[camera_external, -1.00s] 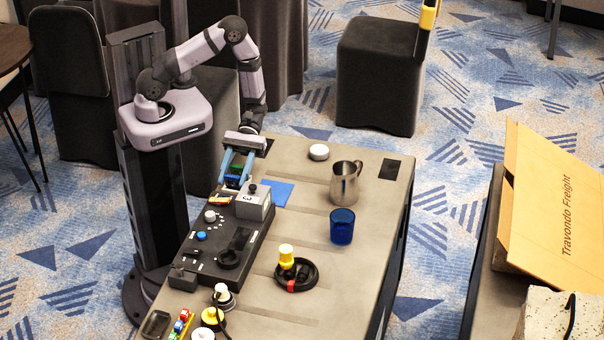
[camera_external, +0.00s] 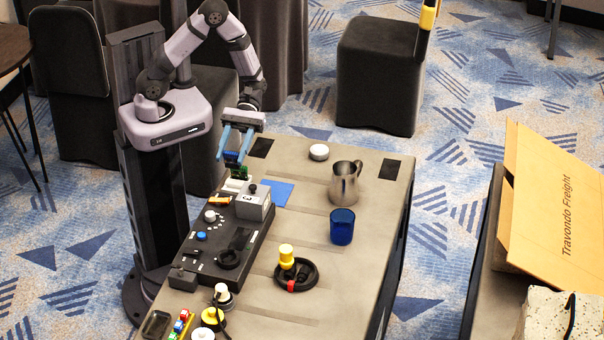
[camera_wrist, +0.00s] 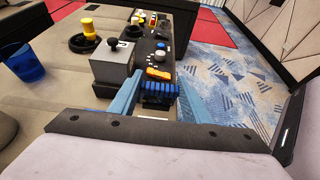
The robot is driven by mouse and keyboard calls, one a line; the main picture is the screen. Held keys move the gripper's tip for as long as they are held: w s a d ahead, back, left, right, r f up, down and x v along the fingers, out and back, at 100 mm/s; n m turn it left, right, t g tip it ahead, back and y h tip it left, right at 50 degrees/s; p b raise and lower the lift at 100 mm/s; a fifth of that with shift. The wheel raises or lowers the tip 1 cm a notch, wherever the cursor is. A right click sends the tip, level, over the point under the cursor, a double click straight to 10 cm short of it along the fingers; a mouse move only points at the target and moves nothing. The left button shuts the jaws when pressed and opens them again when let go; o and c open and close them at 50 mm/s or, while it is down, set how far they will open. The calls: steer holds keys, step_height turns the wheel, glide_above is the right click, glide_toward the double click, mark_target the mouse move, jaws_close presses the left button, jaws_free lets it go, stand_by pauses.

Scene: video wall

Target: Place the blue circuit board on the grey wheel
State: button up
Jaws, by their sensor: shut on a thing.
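My gripper (camera_external: 234,155) is shut on a small ridged blue part, which I take for the blue circuit board (camera_wrist: 160,92). In the external view, the board (camera_external: 232,158) is held between the blue fingers, above the table's left back edge. No wheel looks plainly grey. A dark wheel-like ring (camera_external: 308,274) with a yellow-topped post lies on the table, well to the front right of my gripper; it also shows in the wrist view (camera_wrist: 76,46).
A grey box (camera_external: 252,207) stands close in front of my gripper, on the console (camera_external: 205,262). A green part (camera_external: 236,185) lies below the fingers. A blue cup (camera_external: 342,228), metal jug (camera_external: 345,184) and white puck (camera_external: 319,152) stand to the right. The table's middle is mostly clear.

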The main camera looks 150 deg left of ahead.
steer(key=shift+r, duration=0.65)
